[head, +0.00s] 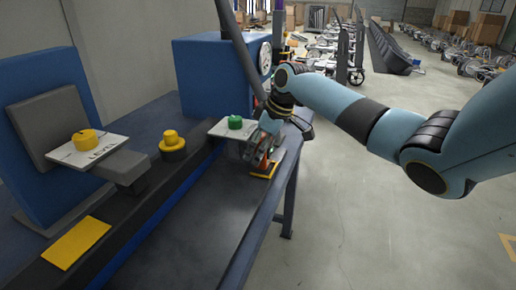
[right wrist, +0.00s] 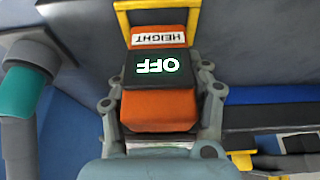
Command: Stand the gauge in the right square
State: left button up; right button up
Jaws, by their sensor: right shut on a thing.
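The gauge (right wrist: 158,112) is an orange block with a black screen reading OFF and a HEIGHT label. My right gripper (head: 264,154) is shut on it, one finger on each side in the right wrist view. The right square (head: 265,173) is a yellow outline on the dark bench top, at the bench's right side. In the right wrist view the square's outline (right wrist: 123,20) shows around the label end of the gauge. I cannot tell whether the gauge's base touches the bench. My left gripper is in neither view.
A solid yellow patch (head: 76,243) lies at the front left. A white plate with a green knob (head: 235,122) is close left of my right gripper. A yellow knob (head: 172,142) and a blue machine (head: 208,78) stand farther left. The bench front is clear.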

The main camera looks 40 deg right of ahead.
jog(key=shift+f, duration=0.75)
dwell(0.9)
jog(key=o, duration=1.5)
jog(key=shift+f, duration=0.1)
jog(key=shift+o, duration=0.2)
jog(key=v, duration=1.2)
